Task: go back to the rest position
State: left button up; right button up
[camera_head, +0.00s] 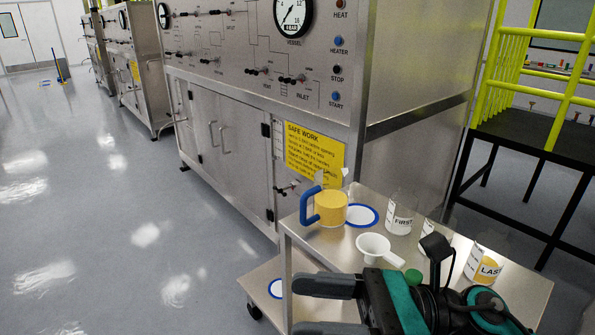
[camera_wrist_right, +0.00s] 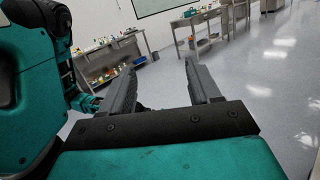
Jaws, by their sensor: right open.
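My right gripper (camera_head: 290,306) is low in the head view, in front of the steel cart (camera_head: 375,200). Its two dark fingers point left, spread apart with nothing between them. In the right wrist view the same fingers (camera_wrist_right: 158,66) are apart and empty. A yellow jug (camera_head: 333,209) with a blue handle stands upright on the cart, beside a blue-ringed white disc (camera_head: 361,215). A white funnel (camera_head: 374,246) lies nearer my gripper, apart from it.
Beakers labelled FIRST (camera_head: 402,224) and LAST (camera_head: 487,269) stand on the cart; the LAST one holds something yellow. The vessel cabinet (camera_head: 240,130) is behind, a yellow railing (camera_head: 510,60) right. Floor (camera_head: 110,220) is clear at left. The wrist view shows cluttered benches (camera_wrist_right: 115,60).

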jog(key=w+d+f+m+t+h, duration=0.1)
jog(key=w+d+m+t, duration=0.15)
jog(key=m+t, duration=0.5)
jog(key=w+d+f+m+t, duration=0.1)
jog(key=w+m+t, duration=0.35)
jog(key=m, duration=0.65)
jog(key=w+d+f+m+t+h+p, duration=0.1)
jog(key=d+f+m+t+h, duration=0.3)
jog(key=m, duration=0.5)
jog(key=d+f+m+t+h, duration=0.2)
jog(key=d+f+m+h, duration=0.1)
jog(key=f+m+h, duration=0.5)
jog(key=s+d+f+m+g+h, duration=0.2)
jog(key=s+f+m+g, duration=0.1)
jog(key=s+f+m, duration=0.2)
jog(key=s+d+f+m+g+h, duration=0.2)
jog(key=s+d+f+m+g, duration=0.1)
jog(key=f+m, duration=0.6)
jog(key=shift+s+f+m+g+h, duration=0.4)
jog(key=shift+s+f+g, duration=0.2)
jog(key=shift+s+f, duration=0.35)
jog(key=shift+r+p, duration=0.1)
jog(key=shift+p, duration=0.2)
